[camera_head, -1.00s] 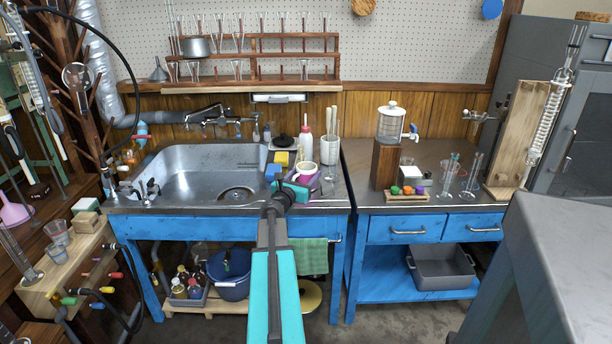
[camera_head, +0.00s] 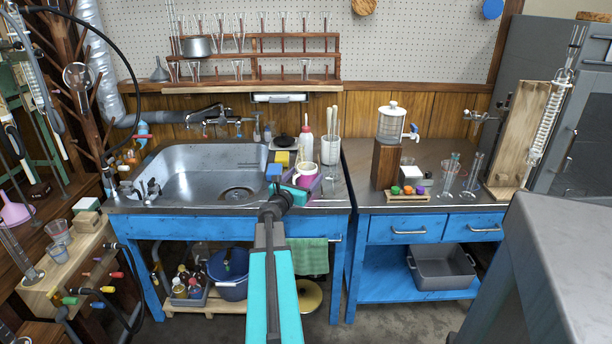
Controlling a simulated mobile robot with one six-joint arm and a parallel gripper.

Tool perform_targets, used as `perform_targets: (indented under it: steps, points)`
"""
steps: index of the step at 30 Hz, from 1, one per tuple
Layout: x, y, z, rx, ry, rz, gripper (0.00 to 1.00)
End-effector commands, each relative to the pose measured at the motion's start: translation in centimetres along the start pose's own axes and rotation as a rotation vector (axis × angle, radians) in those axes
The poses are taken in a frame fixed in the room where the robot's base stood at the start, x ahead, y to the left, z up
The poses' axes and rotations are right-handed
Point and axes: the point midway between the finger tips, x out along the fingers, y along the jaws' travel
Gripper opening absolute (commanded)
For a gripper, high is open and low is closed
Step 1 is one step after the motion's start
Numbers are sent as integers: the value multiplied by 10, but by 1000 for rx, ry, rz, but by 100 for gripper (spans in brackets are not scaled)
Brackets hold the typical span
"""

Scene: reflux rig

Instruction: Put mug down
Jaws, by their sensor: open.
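A small cream-white mug (camera_head: 307,172) is at the right of the sink, near the counter's front edge. A purple item (camera_head: 313,185) shows just below and right of it. My gripper (camera_head: 293,190), with teal parts, is at the end of my arm, just in front of and below the mug in the picture. It is open. The fingertips are small and partly hidden, so I cannot tell whether they touch the mug. The mug's base is hidden too.
Close by are a blue block (camera_head: 273,172), a yellow block (camera_head: 281,158), a white bottle (camera_head: 306,145) and a beaker with rods (camera_head: 330,150). The sink (camera_head: 195,175) lies left. The right-hand counter (camera_head: 435,155) has a dispenser and glassware.

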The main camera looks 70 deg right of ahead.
Motion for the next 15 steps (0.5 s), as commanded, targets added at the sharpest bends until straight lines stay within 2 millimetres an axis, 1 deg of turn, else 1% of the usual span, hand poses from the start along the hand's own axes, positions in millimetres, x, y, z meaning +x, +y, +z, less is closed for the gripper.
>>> perform_targets:
  steps: [1, 15]
  points:
    - [-8, -1, 0, 0, 0, 1, 78]
    - [-60, 0, 0, 0, 0, 2, 78]
